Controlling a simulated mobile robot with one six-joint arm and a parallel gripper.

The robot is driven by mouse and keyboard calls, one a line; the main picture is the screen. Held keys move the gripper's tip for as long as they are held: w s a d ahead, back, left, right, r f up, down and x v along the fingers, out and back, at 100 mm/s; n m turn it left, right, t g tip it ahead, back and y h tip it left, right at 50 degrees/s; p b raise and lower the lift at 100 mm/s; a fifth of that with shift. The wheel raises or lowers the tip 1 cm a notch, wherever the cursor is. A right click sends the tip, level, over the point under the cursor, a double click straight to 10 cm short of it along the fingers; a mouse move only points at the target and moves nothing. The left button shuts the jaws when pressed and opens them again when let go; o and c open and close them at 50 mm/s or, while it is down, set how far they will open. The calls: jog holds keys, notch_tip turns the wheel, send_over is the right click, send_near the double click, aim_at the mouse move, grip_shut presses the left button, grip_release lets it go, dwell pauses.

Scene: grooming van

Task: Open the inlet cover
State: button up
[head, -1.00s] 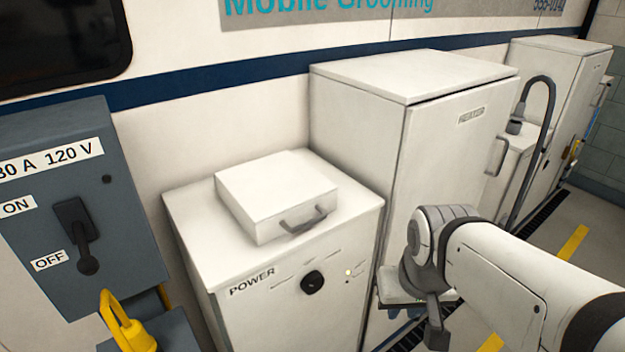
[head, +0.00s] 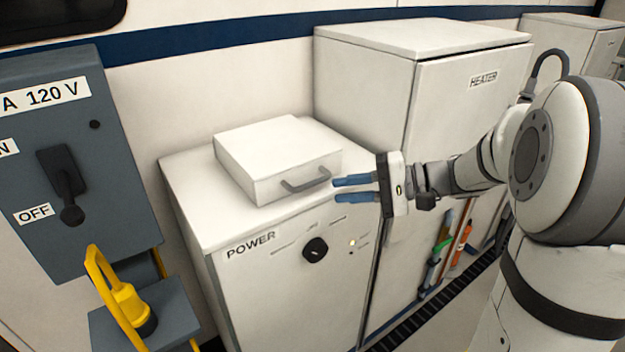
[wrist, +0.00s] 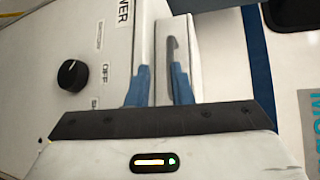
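The inlet cover (head: 270,152) appears to be the white box-shaped lid on top of the white POWER cabinet (head: 290,290). It looks shut, with a grey bar handle (head: 306,183) on its front face. In the wrist view the handle (wrist: 172,55) shows just ahead of the blue fingers, nearest the right one. My gripper (head: 335,189) is open, its two blue fingers apart with nothing between them. It is just right of the handle in the head view, pointing left. The wrist view also shows the open gripper (wrist: 159,75). Whether a finger touches the handle I cannot tell.
A dark round knob (head: 315,250) sits on the POWER cabinet's front. A grey switch box (head: 75,170) and yellow plug (head: 125,300) are at left. The tall HEATER cabinet (head: 470,110) stands behind my arm. Coloured-handled tools (head: 440,250) hang low near it.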

aim_at(316, 184)
jog(key=shift+t+y, duration=0.3)
jog(key=shift+y, duration=0.1)
jog(key=x, duration=0.2)
jog(key=w+x, duration=0.1)
jog(key=x, duration=0.4)
jog(key=shift+w+r, duration=0.3)
grip_shut()
